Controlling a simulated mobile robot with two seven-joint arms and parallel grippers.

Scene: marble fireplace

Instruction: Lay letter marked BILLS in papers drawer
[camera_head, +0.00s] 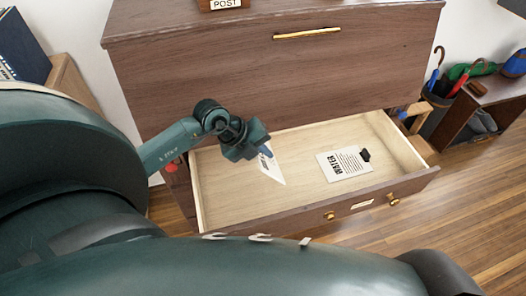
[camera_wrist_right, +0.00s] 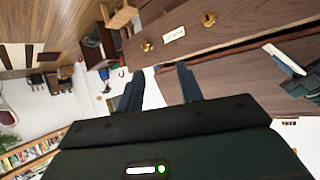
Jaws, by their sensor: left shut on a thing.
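My left gripper (camera_head: 264,150) is shut on a white letter (camera_head: 271,170), held tilted over the left part of the open drawer (camera_head: 235,201). Dark lettering shows on the letter, too small to read surely. Whether its lower corner touches the drawer floor I cannot tell. The letter also shows in the right wrist view (camera_wrist_right: 284,58), in the left gripper (camera_wrist_right: 297,80). The drawer front bears a small pale label (camera_head: 362,204) between two brass knobs. My right gripper (camera_wrist_right: 161,76) shows only in its wrist view, its fingers apart with nothing between them.
A printed sheet with a black clip (camera_head: 344,164) lies in the drawer's right half. The drawer floor between is bare. The cabinet (camera_head: 235,70) rises behind, with a POST box (camera_head: 222,4) on top. An umbrella stand (camera_head: 432,108) and low shelf (camera_head: 485,105) stand right.

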